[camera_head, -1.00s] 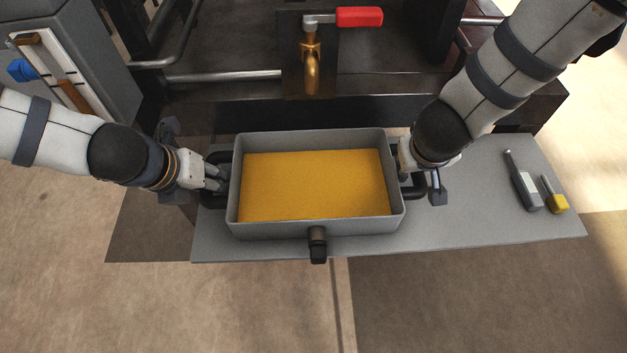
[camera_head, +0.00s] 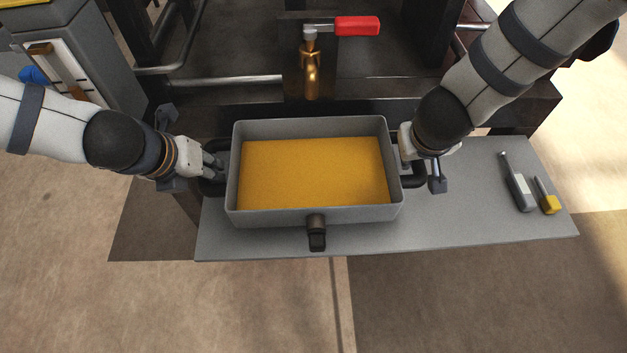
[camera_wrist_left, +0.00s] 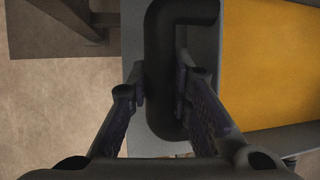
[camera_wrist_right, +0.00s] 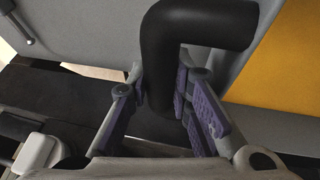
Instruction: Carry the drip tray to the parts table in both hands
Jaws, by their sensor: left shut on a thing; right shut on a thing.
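The drip tray (camera_head: 315,217) is a grey rectangular box holding an amber-yellow fill that looks level. It is over the grey slab in the head view, with a dark spout (camera_head: 316,240) on its near side. My left gripper (camera_head: 215,170) is shut on the tray's black left handle, seen close up in the left wrist view (camera_wrist_left: 165,75). My right gripper (camera_head: 415,172) is shut on the black right handle, also clear in the right wrist view (camera_wrist_right: 165,70). I cannot tell how large any gap under the tray is.
The grey slab (camera_head: 470,220) is bare to the tray's right, except for two small tools (camera_head: 520,190) near its right end. A brass tap (camera_head: 311,75) with a red lever (camera_head: 357,26) stands just behind the tray. A grey cabinet (camera_head: 105,40) is at upper left. Floor shows in front.

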